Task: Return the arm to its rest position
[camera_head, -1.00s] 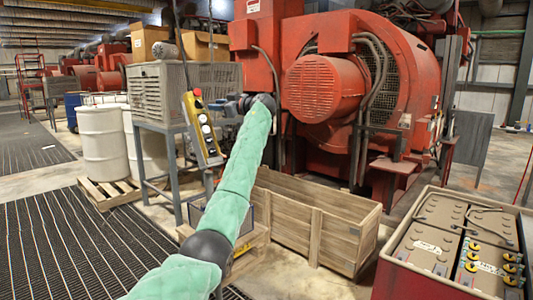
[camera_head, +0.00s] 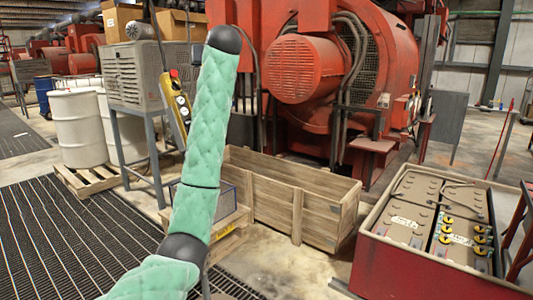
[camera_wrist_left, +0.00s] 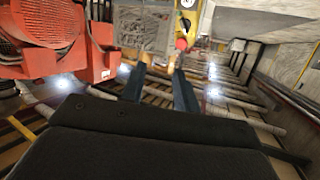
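My left arm, in a green padded sleeve (camera_head: 207,120), rises from the bottom of the head view to a black joint (camera_head: 225,39) in front of the red machine. Its gripper is hidden in that view. A yellow control pendant (camera_head: 177,105) with a red button hangs left of the arm. It also shows beyond the fingers in the wrist view (camera_wrist_left: 185,28), apart from them. My right gripper is not in view.
A wooden crate (camera_head: 328,207) stands behind the arm, and a red battery box (camera_head: 395,262) is at right. A grey louvred unit on a stand (camera_head: 140,80), white drums (camera_head: 78,125) on a pallet and the red machine (camera_head: 385,60) stand around. Floor grating (camera_head: 70,235) at left is clear.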

